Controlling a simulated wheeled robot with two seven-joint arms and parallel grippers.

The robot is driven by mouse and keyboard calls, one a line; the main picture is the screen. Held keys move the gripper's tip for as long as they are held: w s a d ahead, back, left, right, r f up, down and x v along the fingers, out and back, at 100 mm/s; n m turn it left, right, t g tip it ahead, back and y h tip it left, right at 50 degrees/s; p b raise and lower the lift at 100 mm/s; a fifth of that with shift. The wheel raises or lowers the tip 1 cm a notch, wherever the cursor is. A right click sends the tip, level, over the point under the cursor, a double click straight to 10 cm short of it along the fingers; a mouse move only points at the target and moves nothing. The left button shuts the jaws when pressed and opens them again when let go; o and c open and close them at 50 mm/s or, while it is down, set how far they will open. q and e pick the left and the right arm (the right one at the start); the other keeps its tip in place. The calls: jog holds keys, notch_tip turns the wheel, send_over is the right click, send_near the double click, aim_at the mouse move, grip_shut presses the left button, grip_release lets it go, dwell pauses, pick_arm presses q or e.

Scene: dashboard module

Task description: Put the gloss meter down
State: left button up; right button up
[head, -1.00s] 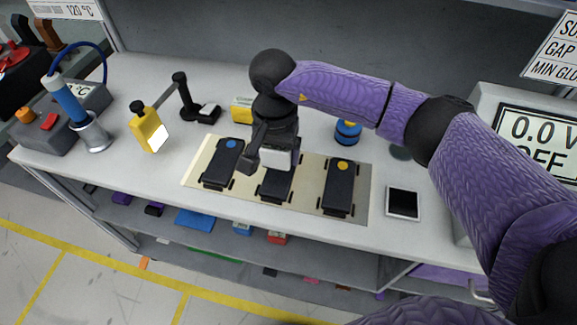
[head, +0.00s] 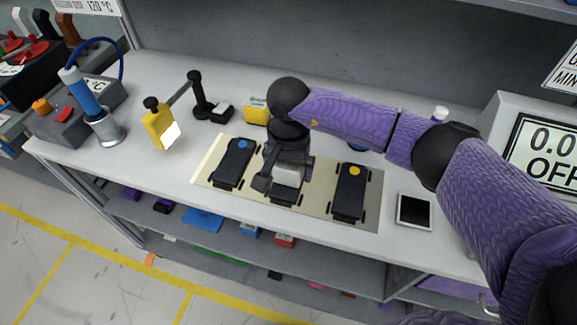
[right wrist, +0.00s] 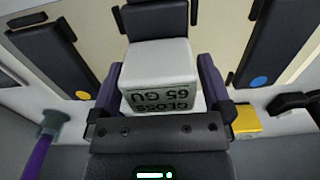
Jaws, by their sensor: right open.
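The gloss meter (head: 289,177) is a small white block; its label, reading "GLOSS 65 GU" upside down, shows in the right wrist view (right wrist: 160,72). It is at the middle black module (head: 284,198) of three on the cream board (head: 214,174); whether it touches the module is hard to tell. My right gripper (head: 284,170) points down over it. In the right wrist view its purple-sided fingers (right wrist: 160,88) stand open on either side of the meter. The gripper hides most of the middle module in the head view. My left gripper is not in view.
The blue-dot module (head: 233,163) and yellow-dot module (head: 350,193) flank the middle one. A yellow box (head: 257,111), black stand (head: 205,102) and yellow bottle-shaped item (head: 158,125) are left and behind. A dark-screened tablet (head: 414,210) lies right. A blue container (head: 356,147) is mostly hidden.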

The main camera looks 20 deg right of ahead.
notch_tip(320, 180, up, 12)
jog(key=shift+f+p, duration=0.15)
jog(key=shift+p, duration=0.6)
